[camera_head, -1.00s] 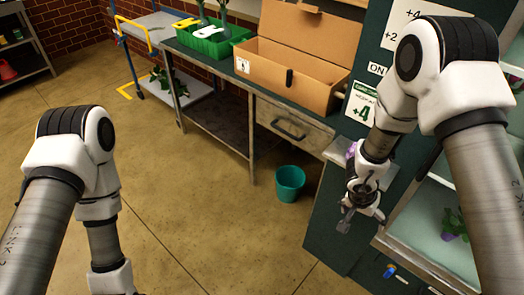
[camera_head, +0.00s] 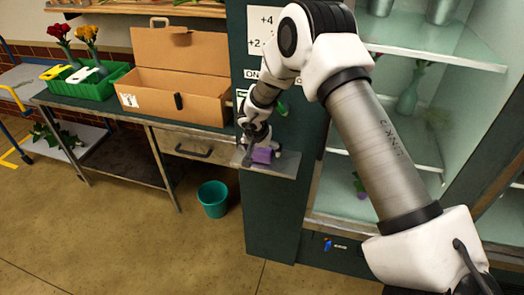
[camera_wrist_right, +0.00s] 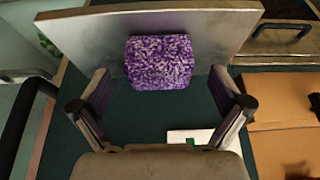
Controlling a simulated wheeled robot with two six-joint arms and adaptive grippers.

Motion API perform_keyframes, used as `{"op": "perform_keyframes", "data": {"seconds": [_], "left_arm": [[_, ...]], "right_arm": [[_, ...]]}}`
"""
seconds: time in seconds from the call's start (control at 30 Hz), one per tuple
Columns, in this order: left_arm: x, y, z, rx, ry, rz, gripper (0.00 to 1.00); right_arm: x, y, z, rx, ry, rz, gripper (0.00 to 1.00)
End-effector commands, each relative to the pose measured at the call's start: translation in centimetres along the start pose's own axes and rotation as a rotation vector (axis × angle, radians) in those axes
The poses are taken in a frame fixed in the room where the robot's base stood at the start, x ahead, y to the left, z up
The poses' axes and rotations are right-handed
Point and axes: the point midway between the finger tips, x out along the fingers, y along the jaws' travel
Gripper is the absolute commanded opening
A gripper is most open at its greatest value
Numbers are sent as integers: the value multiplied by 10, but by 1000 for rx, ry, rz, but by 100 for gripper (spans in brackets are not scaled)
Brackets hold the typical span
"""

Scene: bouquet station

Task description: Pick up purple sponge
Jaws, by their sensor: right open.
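The purple sponge (camera_head: 262,156) is a small speckled block on a small metal shelf (camera_head: 284,167) fixed to the dark green cabinet. It shows whole in the right wrist view (camera_wrist_right: 159,62), lying on the grey shelf surface. My right gripper (camera_head: 260,147) is at the sponge in the head view. In the right wrist view its two fingers (camera_wrist_right: 162,108) are spread wide and empty, with the sponge ahead of them, between their lines. No contact with the sponge is visible there. My left gripper is not in view.
An open cardboard box (camera_head: 185,104) and a green crate (camera_head: 85,82) stand on the workbench to the left. A teal bin (camera_head: 213,199) stands on the floor. A glass-shelved cabinet (camera_head: 415,152) with vases is on the right. Open floor lies in front.

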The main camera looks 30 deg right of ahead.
Motion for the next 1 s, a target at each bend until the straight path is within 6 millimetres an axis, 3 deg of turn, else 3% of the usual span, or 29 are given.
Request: {"op": "perform_keyframes", "data": {"seconds": [0.03, 0.13, 0.33, 0.5, 1.0], "left_arm": [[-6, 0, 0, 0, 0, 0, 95], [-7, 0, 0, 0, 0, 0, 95], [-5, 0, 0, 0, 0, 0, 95], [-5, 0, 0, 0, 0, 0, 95], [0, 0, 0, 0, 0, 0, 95]], "right_arm": [[1, 1, -9, 3, -1, 1, 100], [13, 1, -5, -1, -1, 2, 100], [14, 0, -5, -1, 0, 1, 96], [14, 0, -4, -1, 0, 1, 41], [9, 0, -3, 0, -1, 0, 41]]}}
